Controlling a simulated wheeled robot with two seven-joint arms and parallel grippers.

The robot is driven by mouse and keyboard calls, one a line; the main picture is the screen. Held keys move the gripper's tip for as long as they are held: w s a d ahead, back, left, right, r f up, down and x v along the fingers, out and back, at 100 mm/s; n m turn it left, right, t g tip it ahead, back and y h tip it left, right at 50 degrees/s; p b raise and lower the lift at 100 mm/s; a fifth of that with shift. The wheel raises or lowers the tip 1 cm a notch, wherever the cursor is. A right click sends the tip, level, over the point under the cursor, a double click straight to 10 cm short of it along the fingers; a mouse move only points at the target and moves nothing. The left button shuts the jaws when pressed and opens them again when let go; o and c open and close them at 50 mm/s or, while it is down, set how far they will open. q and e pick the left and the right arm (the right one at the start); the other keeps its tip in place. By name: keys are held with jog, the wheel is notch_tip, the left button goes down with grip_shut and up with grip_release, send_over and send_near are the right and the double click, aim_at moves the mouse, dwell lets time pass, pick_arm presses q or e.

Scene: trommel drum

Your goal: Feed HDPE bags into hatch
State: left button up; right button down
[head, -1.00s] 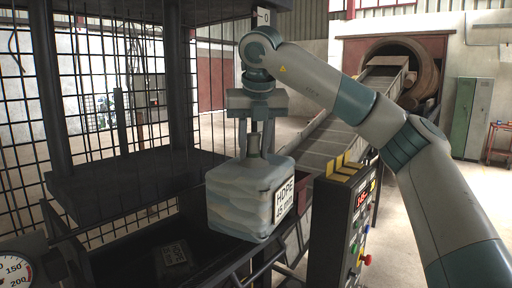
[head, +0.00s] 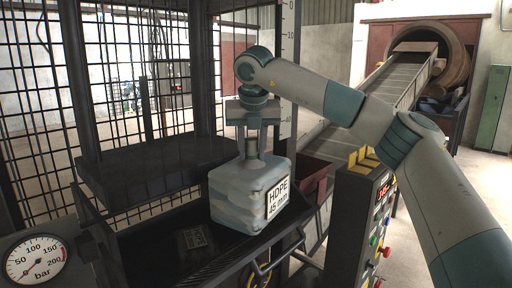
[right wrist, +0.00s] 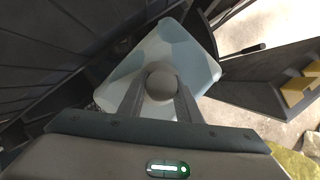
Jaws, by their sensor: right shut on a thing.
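A pale blue-grey HDPE bag (head: 238,196) with a white label reading "HDPE 45 mm" hangs upright below my right gripper (head: 252,152). My right gripper is shut on the neck of the bag, and the right wrist view shows both fingers around its round grey knob (right wrist: 161,82). The bag is over the right part of a dark tray (head: 165,262); I cannot tell whether it touches it. The trommel drum (head: 432,58) with its opening stands at the back right, at the top of an inclined conveyor (head: 385,92). No hatch can be made out clearly. My left gripper is not in view.
A control box (head: 362,215) with buttons and a red display stands right of the bag. A dark plate (head: 150,165) and mesh cage are on the left. A pressure gauge (head: 35,260) is at the lower left. Open floor lies beyond the control box.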

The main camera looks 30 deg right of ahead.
jog(key=shift+w+a+f+b, duration=0.1)
jog(key=shift+w+f+b, duration=0.1)
jog(key=shift+f, duration=0.25)
jog(key=shift+w+a+f+b, duration=0.1)
jog(key=shift+w+f+b, duration=0.1)
jog(key=shift+f, duration=0.25)
jog(key=c, duration=1.2)
grip_release()
jog(key=b+v, duration=0.5)
jog(key=v, duration=1.2)
jog(key=shift+s+r, duration=0.15)
jog(key=shift+s, duration=0.1)
